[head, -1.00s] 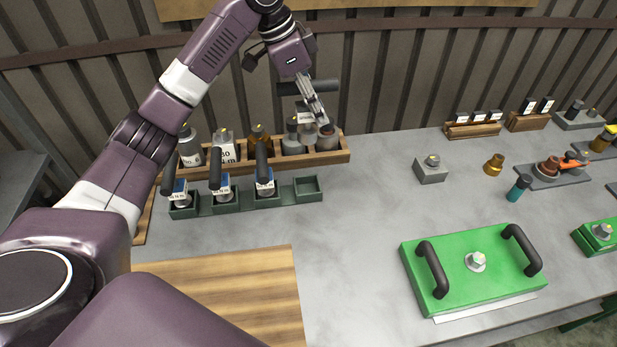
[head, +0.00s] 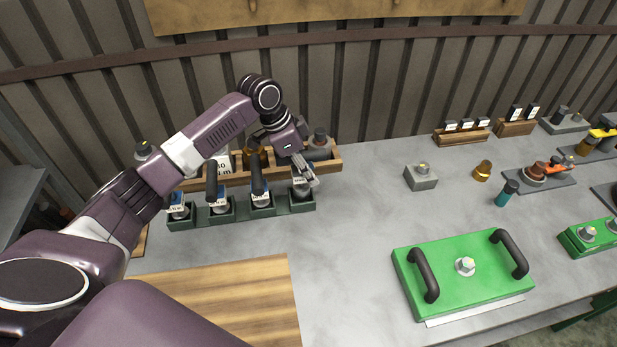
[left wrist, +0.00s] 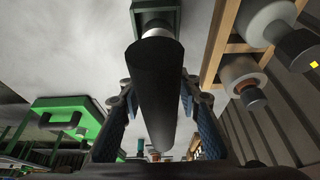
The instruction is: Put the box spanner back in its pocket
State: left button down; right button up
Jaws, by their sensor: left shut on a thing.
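My left gripper (head: 311,177) is at the right end of the green pocket rack (head: 240,215). It is shut on the box spanner (left wrist: 155,80), whose thick black handle lies between the fingers in the left wrist view. The spanner's pale metal end (head: 301,188) is at the rightmost pocket (head: 303,207). The wrist view shows that end meeting the green pocket (left wrist: 172,8); I cannot tell how deep it sits. The gripper hides most of the handle in the head view. My right gripper is not in view.
Several similar black-handled tools (head: 211,182) stand in the other pockets. Behind them is a wooden rack (head: 334,165) with bottles. A green plate with black handles (head: 450,284) lies at right. The grey bench between is clear.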

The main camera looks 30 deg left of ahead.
aim_at(309, 187)
pick_arm(q)
jog(key=shift+f, duration=1.65)
jog(key=c, duration=1.4)
grip_release()
jog(key=shift+s+f, duration=0.1)
jog(key=shift+f, duration=0.05)
jog(key=shift+c, duration=0.2)
jog(key=b+v, duration=0.1)
jog(key=v, duration=1.1)
